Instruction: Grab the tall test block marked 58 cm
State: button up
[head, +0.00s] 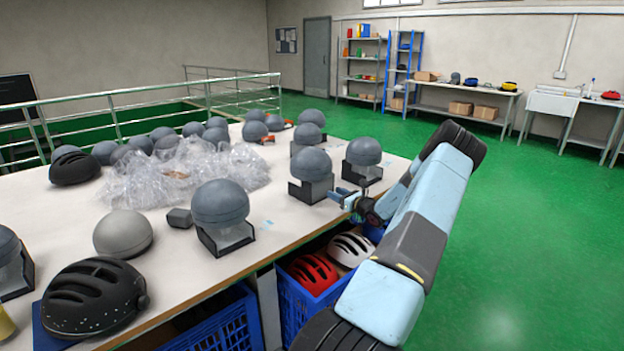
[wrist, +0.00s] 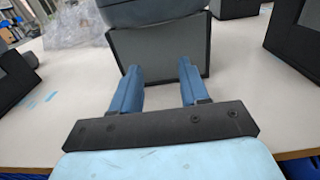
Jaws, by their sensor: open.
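Several grey rounded headforms on dark stands sit on the white table; no 58 cm marking is legible on any. One grey headform (head: 311,163) on a dark stand (head: 310,191) stands just left of my gripper (head: 343,197). In the wrist view, a dark stand (wrist: 165,48) with the lower part of a grey block (wrist: 150,10) is straight ahead of my gripper (wrist: 159,72). My gripper is open, its two blue fingers apart and low at the table, with nothing held between them. The block's upper part is out of the wrist view.
Another headform (head: 363,151) stands close behind my gripper, and a larger one (head: 220,202) nearer the front left. Clear plastic wrap (head: 185,172) lies mid-table. Blue crates (head: 298,308) with helmets sit below the table edge. Green floor to the right is open.

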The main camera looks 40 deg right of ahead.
aim_at(322, 187)
jog(key=w, duration=0.7)
jog(key=shift+w+a, duration=0.3)
jog(key=shift+w+a+r, duration=0.1)
jog(key=shift+w, duration=1.4)
jog(key=shift+w+a+r, duration=0.1)
jog(key=shift+w, duration=1.4)
grip_shut()
jog(key=shift+r, duration=0.15)
